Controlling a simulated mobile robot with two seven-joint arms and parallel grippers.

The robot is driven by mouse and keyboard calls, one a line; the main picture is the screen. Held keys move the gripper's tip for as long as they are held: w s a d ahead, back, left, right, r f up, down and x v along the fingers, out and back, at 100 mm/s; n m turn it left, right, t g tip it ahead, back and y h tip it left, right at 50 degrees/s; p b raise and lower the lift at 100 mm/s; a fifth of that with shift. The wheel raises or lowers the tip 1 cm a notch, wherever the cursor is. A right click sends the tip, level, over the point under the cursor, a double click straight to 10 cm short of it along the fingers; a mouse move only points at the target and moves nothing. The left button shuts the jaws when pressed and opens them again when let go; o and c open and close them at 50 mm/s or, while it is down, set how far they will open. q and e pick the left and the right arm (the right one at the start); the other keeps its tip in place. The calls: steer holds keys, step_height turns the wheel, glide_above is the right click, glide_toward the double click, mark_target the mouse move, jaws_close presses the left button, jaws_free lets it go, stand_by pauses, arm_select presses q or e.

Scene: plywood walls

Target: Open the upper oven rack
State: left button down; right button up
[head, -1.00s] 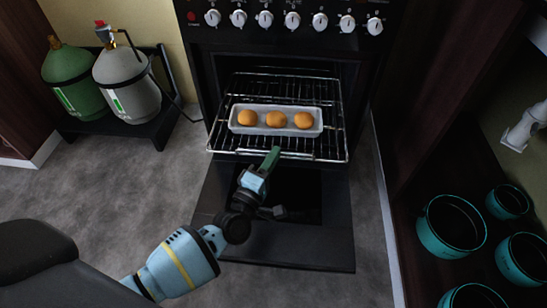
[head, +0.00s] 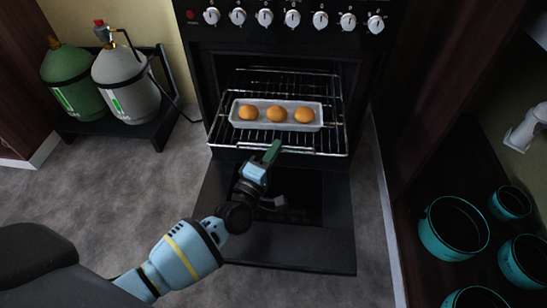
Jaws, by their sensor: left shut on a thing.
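The wire oven rack (head: 229,124) sticks out of the open oven (head: 285,45) above the lowered door (head: 300,245). A white tray (head: 290,126) with three round orange-brown buns sits on it, near its middle. My left gripper (head: 272,150) is at the middle of the rack's front edge and is shut on the rack's front bar. The fingers hide a short part of that bar. My right gripper is not in view.
A green gas cylinder (head: 66,78) and a grey one (head: 124,79) stand on a black stand at the left. Several teal pots (head: 449,232) stand on a dark shelf at the right. Grey floor is clear left of the oven door.

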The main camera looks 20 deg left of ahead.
arm_select(q)
steer(key=shift+w+a, duration=0.1)
steer(key=shift+w, duration=0.15)
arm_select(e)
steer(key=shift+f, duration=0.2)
arm_select(q)
steer(key=c, duration=1.8)
jaws_free()
steer(key=shift+c, duration=0.2)
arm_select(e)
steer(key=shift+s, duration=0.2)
arm_select(q)
steer(key=shift+s, duration=0.1)
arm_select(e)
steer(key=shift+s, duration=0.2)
